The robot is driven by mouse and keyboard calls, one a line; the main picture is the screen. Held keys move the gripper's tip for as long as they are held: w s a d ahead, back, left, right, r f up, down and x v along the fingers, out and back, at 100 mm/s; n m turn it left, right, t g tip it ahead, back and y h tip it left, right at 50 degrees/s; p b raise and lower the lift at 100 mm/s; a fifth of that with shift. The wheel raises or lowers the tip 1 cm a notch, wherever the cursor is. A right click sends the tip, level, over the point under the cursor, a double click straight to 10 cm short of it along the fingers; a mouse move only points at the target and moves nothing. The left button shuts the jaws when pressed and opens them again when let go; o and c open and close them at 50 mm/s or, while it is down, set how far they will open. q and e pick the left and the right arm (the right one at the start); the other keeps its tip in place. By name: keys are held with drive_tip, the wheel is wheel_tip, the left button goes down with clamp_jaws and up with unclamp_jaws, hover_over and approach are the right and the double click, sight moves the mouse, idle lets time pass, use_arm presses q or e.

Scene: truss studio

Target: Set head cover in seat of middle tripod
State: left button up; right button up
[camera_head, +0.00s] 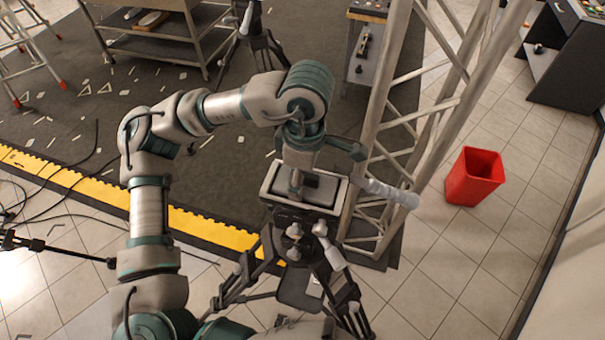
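The middle tripod (293,253) stands upright at the centre, with black legs and a white-handled lever. Its seat (268,182) is a pale rectangular frame at the top. A flat grey piece, likely the head cover (328,188), lies inside or just over the seat; I cannot tell whether it is fully down. My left gripper (304,186) points down over the seat, with its fingertips at the grey piece. The wrist hides part of the frame and the piece, so its grip is unclear. My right gripper is not in view.
A lattice truss (373,150) rises close to the right of the tripod. A red bin (474,177) stands on the tiles further right. Another tripod (252,35) and a metal shelf cart (160,42) are behind. Cables (60,200) lie on the left floor.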

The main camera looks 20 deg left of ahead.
use_arm(q)
drive_tip(key=o, duration=1.3)
drive_tip(key=r, duration=1.1)
drive_tip(key=shift+w+d+r, duration=0.1)
drive_tip(key=shift+d+r, duration=0.15)
drive_tip(key=shift+r, duration=0.15)
